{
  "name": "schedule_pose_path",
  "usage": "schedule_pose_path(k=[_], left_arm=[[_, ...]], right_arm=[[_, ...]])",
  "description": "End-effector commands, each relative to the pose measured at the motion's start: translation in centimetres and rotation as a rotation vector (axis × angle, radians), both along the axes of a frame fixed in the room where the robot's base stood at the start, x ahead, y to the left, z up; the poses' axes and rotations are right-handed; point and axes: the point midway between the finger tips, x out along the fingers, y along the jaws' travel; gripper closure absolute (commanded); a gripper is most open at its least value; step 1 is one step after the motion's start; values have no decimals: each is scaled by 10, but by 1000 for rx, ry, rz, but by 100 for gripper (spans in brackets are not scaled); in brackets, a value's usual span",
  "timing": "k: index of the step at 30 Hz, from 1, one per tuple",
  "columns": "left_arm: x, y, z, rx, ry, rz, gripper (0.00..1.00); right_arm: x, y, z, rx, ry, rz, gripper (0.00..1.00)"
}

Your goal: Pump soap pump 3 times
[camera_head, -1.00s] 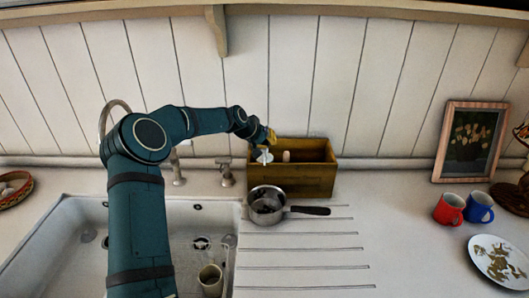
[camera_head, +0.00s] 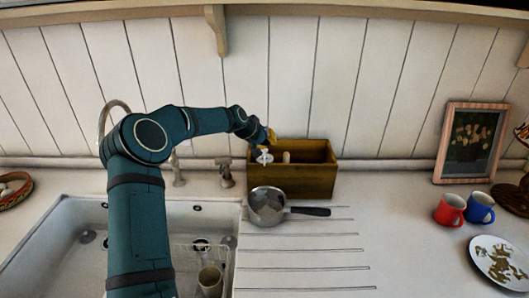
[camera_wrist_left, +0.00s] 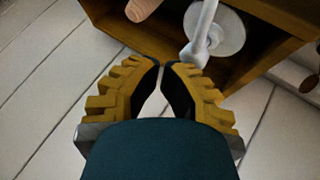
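The white soap pump (camera_head: 264,158) stands in the left part of the wooden box (camera_head: 318,185) behind the counter's drainer grooves. In the left wrist view the pump (camera_wrist_left: 216,36) shows its round white disc, with its spout pointing towards my fingertips. My left gripper (camera_head: 271,135) is above and just behind the pump in the head view. In the left wrist view my left gripper (camera_wrist_left: 162,64) has its fingertips together with nothing between them. The tips are close to the spout; I cannot tell whether they touch it. The bottle body is hidden in the box. My right gripper is not in view.
A saucepan (camera_head: 267,206) is in front of the box, its handle pointing right. The sink (camera_head: 60,225) and taps (camera_head: 226,172) are to the left. Red (camera_head: 449,210) and blue (camera_head: 480,207) mugs, a plate and a picture frame stand right. The counter between is clear.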

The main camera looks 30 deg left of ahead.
Motion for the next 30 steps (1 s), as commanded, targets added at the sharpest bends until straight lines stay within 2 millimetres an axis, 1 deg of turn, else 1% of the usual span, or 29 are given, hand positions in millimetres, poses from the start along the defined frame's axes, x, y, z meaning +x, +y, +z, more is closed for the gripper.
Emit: schedule_pose_path(k=[5, 24, 30], left_arm=[[0, 0, 4, 1, 0, 1, 100], [0, 0, 59, 1, -2, 1, 100], [0, 0, 60, 0, -1, 1, 100]], right_arm=[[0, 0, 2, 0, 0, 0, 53], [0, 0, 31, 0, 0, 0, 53], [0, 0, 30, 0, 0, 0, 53]])
